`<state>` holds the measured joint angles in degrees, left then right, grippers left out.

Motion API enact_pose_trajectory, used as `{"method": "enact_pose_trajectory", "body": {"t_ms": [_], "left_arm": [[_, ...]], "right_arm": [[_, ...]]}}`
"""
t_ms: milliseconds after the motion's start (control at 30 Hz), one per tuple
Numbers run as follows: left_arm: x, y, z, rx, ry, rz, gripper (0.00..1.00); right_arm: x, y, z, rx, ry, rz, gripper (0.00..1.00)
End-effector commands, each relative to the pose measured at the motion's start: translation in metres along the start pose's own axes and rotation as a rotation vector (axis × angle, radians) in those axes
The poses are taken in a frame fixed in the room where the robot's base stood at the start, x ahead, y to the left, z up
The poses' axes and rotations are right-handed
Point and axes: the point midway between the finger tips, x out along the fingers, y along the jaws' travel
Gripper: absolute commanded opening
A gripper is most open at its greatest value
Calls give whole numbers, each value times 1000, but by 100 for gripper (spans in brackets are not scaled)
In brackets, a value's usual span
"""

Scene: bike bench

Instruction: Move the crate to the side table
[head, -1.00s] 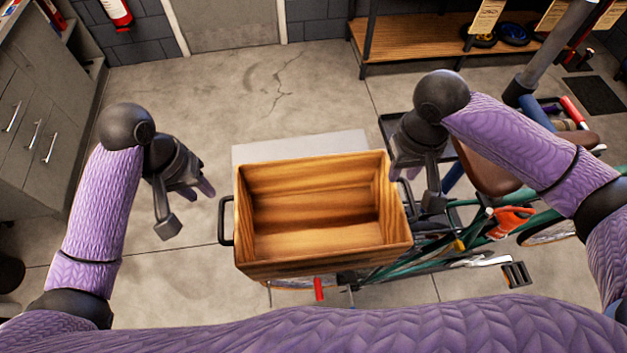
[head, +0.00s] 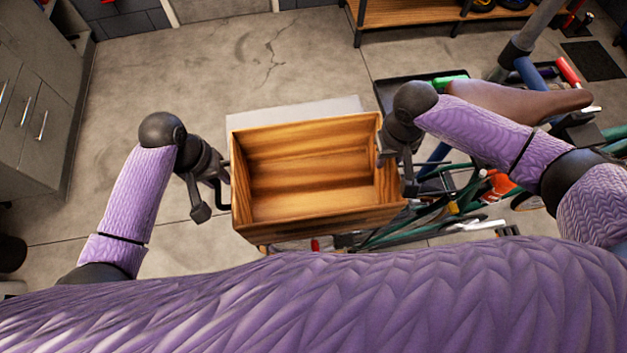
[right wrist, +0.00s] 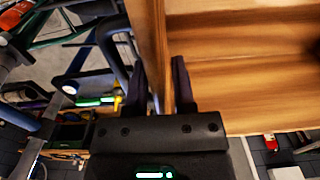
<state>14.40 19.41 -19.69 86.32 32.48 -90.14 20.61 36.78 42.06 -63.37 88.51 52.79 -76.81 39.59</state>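The wooden crate (head: 310,225) is open-topped and looks empty, and rests on a pale grey surface. It also fills the upper right of the right wrist view (right wrist: 250,70). My left gripper (head: 209,190) is open at the crate's left side, by its dark handle. Whether it touches the handle is hidden. My right gripper (head: 396,160) is at the crate's right wall. In the right wrist view its fingers (right wrist: 162,85) are apart, on either side of the wall's edge, with a visible gap. The right handle is mostly hidden.
A bike with a brown saddle (head: 515,100) stands to the right, its green frame close to the crate. Grey cabinets (head: 35,110) stand at the left. A wooden bench (head: 420,14) stands at the back. Floor between cabinets and crate is clear.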

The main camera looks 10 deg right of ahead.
Motion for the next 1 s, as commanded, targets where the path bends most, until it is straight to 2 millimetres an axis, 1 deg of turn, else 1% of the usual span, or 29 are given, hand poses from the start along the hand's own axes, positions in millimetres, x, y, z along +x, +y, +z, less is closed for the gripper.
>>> {"method": "enact_pose_trajectory", "body": {"t_ms": [100,367,400,467,500,533,1000], "left_arm": [[5,0,0,0,0,1,33],[6,0,0,1,0,0,33],[6,0,0,1,0,0,24],[6,0,0,1,0,0,11],[6,0,0,1,0,0,3],[6,0,0,1,0,0,0],[5,0,0,1,0,0,0]], "right_arm": [[5,0,0,-1,0,2,31],[6,0,0,-1,0,1,31],[6,0,0,-1,0,1,23],[6,0,0,-1,0,1,10],[6,0,0,-1,0,1,2],[6,0,0,-1,0,1,0],[6,1,0,-1,0,3,0]]}}
